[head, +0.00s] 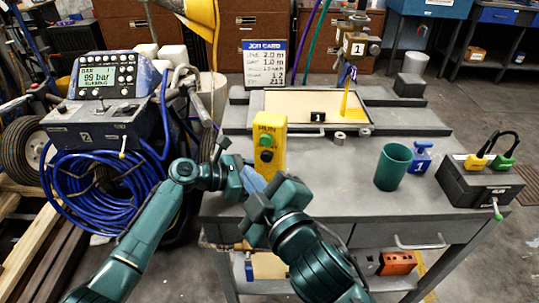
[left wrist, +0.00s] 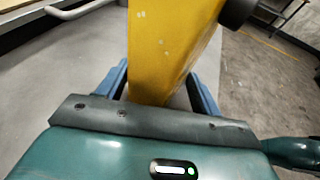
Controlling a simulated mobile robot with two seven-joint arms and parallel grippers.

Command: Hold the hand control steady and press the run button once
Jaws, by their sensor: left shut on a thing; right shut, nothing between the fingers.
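The yellow hand control (head: 269,150) stands upright in front of the bench's left part. In the head view my right gripper (head: 266,190) is shut and empty, just below and in front of the control's lower part. It hides that lower end. I cannot tell whether it touches the control.
The grey bench (head: 340,185) holds a framed tray (head: 290,105), a green cup (head: 393,167), a blue tool (head: 422,160) and a dark box (head: 475,185) with yellow and green handles. A blue hose coil (head: 85,190) and a gauge panel (head: 105,75) are at left.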

